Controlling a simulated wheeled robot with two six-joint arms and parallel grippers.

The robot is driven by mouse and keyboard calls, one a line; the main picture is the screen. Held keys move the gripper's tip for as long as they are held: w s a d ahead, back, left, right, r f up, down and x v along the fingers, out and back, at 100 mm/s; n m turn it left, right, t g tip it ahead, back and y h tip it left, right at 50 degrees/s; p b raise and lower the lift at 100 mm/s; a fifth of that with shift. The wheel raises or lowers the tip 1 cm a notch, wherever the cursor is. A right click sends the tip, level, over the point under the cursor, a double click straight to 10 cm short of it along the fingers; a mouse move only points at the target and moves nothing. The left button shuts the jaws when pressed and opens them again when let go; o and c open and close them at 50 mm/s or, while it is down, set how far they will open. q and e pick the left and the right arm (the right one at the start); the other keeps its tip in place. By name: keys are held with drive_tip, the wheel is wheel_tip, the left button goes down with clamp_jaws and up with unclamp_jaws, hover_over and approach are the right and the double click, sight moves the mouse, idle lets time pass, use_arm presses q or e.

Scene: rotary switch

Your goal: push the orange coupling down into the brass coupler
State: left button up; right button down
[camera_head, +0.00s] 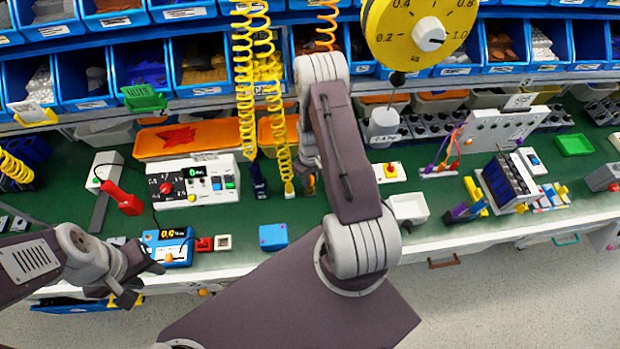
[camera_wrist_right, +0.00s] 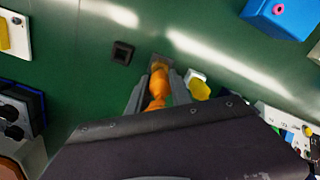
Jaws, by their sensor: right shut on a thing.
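The orange coupling (camera_wrist_right: 157,92) is between the fingers of my right gripper (camera_wrist_right: 158,88) in the right wrist view, and the gripper is shut on it. The brass coupler (camera_wrist_right: 160,62) is a small brownish square piece at the coupling's far end. The two overlap in this view, and I cannot tell how deep the coupling sits. In the head view my right gripper (camera_head: 308,184) points down at the green bench, with the coupling mostly hidden by my arm. My left gripper (camera_head: 141,284) is open and empty near the front edge, at the left.
A yellow plug (camera_wrist_right: 200,90) on a coiled hose is close beside my right gripper. A black square socket (camera_wrist_right: 122,53) lies on the other side. A blue cube (camera_head: 273,236) stands nearer the front edge. An orange tray (camera_head: 190,138) and blue bins (camera_head: 200,75) are behind.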

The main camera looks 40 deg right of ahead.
drive_tip(key=shift+f+b, duration=1.3)
drive_tip(key=shift+f, duration=0.2)
idle(1.2)
drive_tip(key=c, duration=1.1)
unclamp_jaws()
wheel_tip(320, 180, up, 9)
drive_tip(key=shift+r+b, duration=0.1)
drive_tip(key=shift+b, duration=0.5)
